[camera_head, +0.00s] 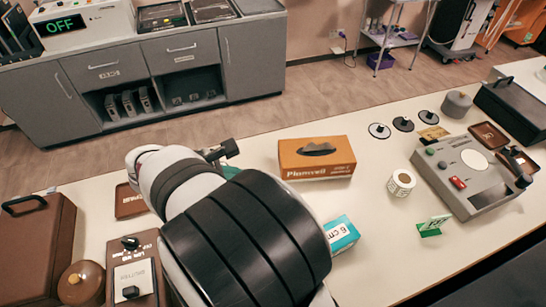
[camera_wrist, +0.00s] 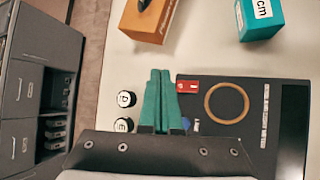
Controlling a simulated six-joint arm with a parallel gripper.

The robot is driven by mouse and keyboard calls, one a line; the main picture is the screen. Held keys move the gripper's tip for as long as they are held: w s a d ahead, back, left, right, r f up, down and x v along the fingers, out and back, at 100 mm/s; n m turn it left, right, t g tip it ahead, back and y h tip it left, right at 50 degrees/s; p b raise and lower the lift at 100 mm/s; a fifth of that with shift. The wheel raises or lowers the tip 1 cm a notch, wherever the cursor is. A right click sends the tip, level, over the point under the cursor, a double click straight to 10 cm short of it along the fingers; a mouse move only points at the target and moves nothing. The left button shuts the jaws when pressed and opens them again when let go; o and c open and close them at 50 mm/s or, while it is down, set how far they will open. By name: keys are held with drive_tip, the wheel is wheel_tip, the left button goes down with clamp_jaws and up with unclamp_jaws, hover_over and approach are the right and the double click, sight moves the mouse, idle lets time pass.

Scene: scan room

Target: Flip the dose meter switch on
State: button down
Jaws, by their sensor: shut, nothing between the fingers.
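In the wrist view my gripper (camera_wrist: 160,74) has its green fingers shut together, with nothing between them. A dark panel device (camera_wrist: 232,135) lies below, with a gold ring on its face and a dark screen at its right. A small red switch (camera_wrist: 187,86) is on its upper left corner, just right of my fingertips. I cannot tell whether the fingers touch it, nor read its position. In the head view my arm hides this device and most of my gripper. The frames do not confirm which device is the dose meter.
An orange tissue box (camera_head: 317,157) and a teal box (camera_head: 341,234) stand near my arm. Two round lettered pieces (camera_wrist: 126,98) lie left of the fingers. A grey console (camera_head: 468,175) with a red switch is at the right. A white unit (camera_head: 85,22) at the back reads OFF.

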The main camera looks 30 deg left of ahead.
drive_tip(key=shift+s+d+f, duration=0.15)
drive_tip(key=shift+f, duration=1.3)
drive_tip(key=shift+s+d+f, duration=0.15)
drive_tip(key=shift+d+f, duration=0.05)
drive_tip(key=shift+f, duration=1.25)
drive_tip(key=shift+s+d+f, duration=0.15)
drive_tip(key=shift+f, duration=1.3)
drive_tip(key=shift+f, duration=0.4)
drive_tip(key=shift+s+d+f, duration=0.1)
drive_tip(key=shift+d+f, duration=0.15)
drive_tip(key=shift+f, duration=0.35)
drive_tip(key=shift+r, duration=0.45)
drive_tip(key=shift+a+r, duration=0.1)
drive_tip(key=shift+w+a+r, duration=0.15)
drive_tip(key=shift+a+r, duration=0.05)
drive_tip(key=shift+r, duration=1.1)
drive_tip(key=shift+w+a+r, duration=0.1)
drive_tip(key=shift+a+r, duration=0.05)
drive_tip(key=shift+r, duration=1.1)
